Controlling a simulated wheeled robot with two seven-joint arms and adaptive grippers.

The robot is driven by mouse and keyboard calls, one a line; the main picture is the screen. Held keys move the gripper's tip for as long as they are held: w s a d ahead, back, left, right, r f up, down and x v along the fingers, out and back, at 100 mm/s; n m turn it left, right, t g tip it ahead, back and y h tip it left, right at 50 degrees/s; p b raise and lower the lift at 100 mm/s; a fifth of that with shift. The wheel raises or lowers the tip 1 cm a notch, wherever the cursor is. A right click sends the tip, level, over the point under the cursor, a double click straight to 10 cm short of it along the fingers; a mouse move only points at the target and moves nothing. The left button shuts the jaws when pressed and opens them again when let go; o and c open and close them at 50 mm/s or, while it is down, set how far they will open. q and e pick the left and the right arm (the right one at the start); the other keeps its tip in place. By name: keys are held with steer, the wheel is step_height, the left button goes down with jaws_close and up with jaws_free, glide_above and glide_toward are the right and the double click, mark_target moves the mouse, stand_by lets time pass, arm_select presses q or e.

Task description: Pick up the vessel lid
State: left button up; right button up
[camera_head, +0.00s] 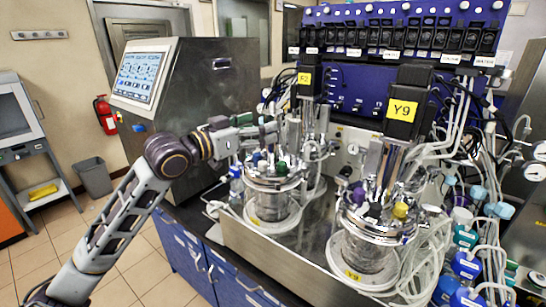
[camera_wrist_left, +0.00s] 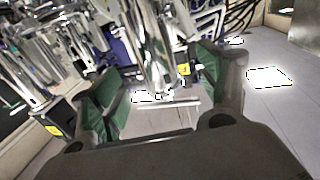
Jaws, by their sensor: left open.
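Two glass vessels with shiny metal lids stand on the bench in the head view. The left vessel's lid (camera_head: 262,178) carries ports and coloured caps. The right vessel's lid (camera_head: 372,226) stands nearer, below a yellow Y9 label. My left gripper (camera_head: 272,131) is above the left lid, beside the upright metal parts there. In the left wrist view my left gripper (camera_wrist_left: 160,100) has its two green-padded fingers spread apart. A shiny metal column (camera_wrist_left: 152,50) shows between or beyond them; whether they touch it I cannot tell. My right gripper is not in view.
A grey cabinet with a touchscreen (camera_head: 142,75) stands behind my left arm. A blue pump rack (camera_head: 350,72) rises behind the vessels. Tubes and coloured caps (camera_head: 467,265) crowd the right side. A metal tray edge (camera_head: 262,262) runs along the bench front. Open tiled floor lies at left.

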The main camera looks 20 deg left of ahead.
mark_target(272, 120)
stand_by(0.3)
arm_select(q)
steer(key=shift+r+p+x, duration=0.15)
steer(key=shift+p+x, duration=0.3)
steer(key=shift+x, duration=0.35)
steer(key=shift+r+p+x, duration=0.1)
steer(key=shift+p+x, duration=0.3)
steer(key=shift+x, duration=0.4)
steer(key=shift+w+d, duration=0.45)
steer(key=shift+w, duration=0.1)
steer(key=shift+w+d+f, duration=0.15)
steer(key=shift+w+d, duration=0.05)
steer(key=shift+w, duration=0.05)
steer(key=c, duration=1.6)
jaws_close()
steer(key=shift+s+r, duration=0.1)
steer(key=shift+r, duration=0.25)
steer(key=shift+a, duration=0.1)
